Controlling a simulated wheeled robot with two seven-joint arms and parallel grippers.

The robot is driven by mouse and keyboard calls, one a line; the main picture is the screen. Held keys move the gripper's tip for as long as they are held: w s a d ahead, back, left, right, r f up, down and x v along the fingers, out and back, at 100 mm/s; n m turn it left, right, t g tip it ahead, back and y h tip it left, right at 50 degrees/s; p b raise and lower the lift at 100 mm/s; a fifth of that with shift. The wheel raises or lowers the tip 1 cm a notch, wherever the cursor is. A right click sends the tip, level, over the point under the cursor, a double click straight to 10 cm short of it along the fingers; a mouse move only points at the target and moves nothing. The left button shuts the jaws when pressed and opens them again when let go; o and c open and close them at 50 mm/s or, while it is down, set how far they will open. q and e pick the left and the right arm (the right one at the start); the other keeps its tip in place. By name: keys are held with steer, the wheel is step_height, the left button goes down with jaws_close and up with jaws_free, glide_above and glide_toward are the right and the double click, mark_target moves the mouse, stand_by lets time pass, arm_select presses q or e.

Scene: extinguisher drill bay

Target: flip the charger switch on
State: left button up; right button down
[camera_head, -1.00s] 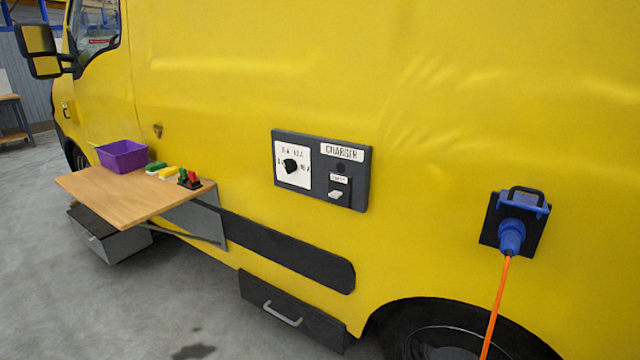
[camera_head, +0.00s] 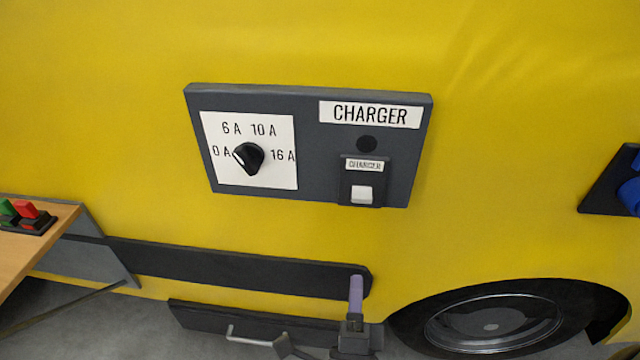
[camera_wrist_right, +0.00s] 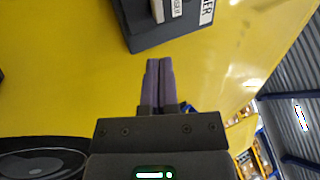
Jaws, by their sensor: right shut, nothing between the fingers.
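The charger panel (camera_head: 310,185) is a dark grey box on the yellow van side. Its white charger switch (camera_head: 362,193) sits at the lower right, below a small label and a dark round lamp (camera_head: 367,144). A black dial (camera_head: 248,157) on a white plate is at the left. My right gripper (camera_head: 356,278) is below the switch, apart from the panel, with its purple fingers together and empty. In the right wrist view the closed fingers (camera_wrist_right: 158,62) point towards the panel (camera_wrist_right: 165,35), whose switch (camera_wrist_right: 157,10) is partly cut off at the top. My left gripper is not in view.
A wooden shelf (camera_head: 45,247) with red and green blocks (camera_head: 25,212) juts out at the left. A dark rail (camera_head: 230,268) and a drawer with a handle (camera_head: 250,338) lie below. A wheel (camera_head: 490,322) is at lower right. A blue plug (camera_head: 630,195) is at the right edge.

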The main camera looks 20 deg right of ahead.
steer(key=p, duration=0.1)
glide_toward(364, 188)
steer(key=x, duration=0.7)
steer(key=shift+w+r, duration=0.15)
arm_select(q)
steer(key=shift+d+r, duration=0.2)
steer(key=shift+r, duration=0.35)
